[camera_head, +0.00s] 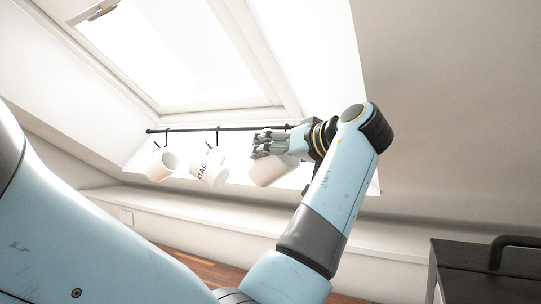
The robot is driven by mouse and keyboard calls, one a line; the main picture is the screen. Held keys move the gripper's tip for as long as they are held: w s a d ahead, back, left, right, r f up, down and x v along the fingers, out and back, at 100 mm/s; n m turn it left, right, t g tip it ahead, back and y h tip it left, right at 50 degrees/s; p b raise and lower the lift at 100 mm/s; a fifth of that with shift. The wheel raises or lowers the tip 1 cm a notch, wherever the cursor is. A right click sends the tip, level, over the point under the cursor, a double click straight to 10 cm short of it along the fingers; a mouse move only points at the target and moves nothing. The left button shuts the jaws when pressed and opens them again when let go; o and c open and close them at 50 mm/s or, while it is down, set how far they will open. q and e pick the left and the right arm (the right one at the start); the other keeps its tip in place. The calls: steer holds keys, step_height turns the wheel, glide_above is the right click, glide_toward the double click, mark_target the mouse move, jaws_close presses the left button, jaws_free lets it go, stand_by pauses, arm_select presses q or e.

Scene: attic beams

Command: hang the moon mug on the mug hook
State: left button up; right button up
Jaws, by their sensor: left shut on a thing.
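A white mug (272,171) is in my left gripper (264,146), tilted, just below the right part of a dark rail. No print shows on its visible side, so I cannot tell by a mark that it is the moon mug. The gripper is shut on it, with the fingers at its upper part. The gripper covers the rail there, so any hook behind it, and whether the mug touches it, is hidden. My right gripper is not in view.
The dark rail (190,129) runs below a bright skylight. A white mug (161,166) and a mug marked STAR (208,170) hang tilted from its hooks, left of my gripper. A dark cabinet (485,272) with a handle stands at lower right.

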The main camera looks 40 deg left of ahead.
arm_select(q)
steer(key=shift+w+a, duration=0.3)
steer(key=shift+w, duration=0.5)
steer(key=shift+w+a+b, duration=0.15)
steer(key=shift+w+b, duration=0.2)
steer(key=shift+w, duration=0.25)
steer(key=shift+w, duration=0.15)
stand_by(0.6)
steer(key=shift+w+a+b, duration=0.15)
steer(key=shift+w+b, duration=0.2)
stand_by(0.5)
